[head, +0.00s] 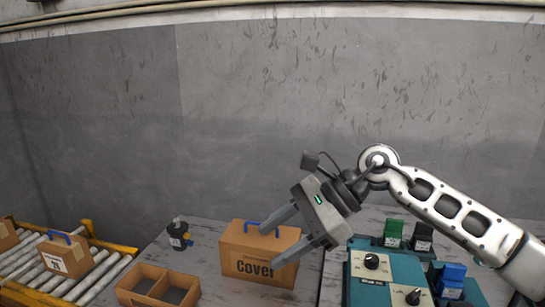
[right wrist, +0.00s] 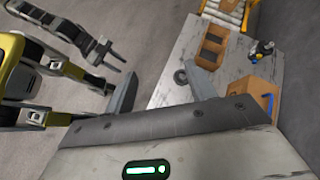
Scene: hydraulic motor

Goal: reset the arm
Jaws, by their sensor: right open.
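My right gripper (head: 270,247) shows in the head view, its arm coming in from the right. Its two fingers point down and left, apart, with nothing seen between them. In the picture they overlap the brown box marked "Cover" (head: 240,262); I cannot tell the exact gap.
A two-compartment brown tray (head: 128,299) and a small black part (head: 179,236) stand left of the box. A roller conveyor (head: 110,272) carries boxes at left. A teal panel (head: 372,292) with knobs stands at right.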

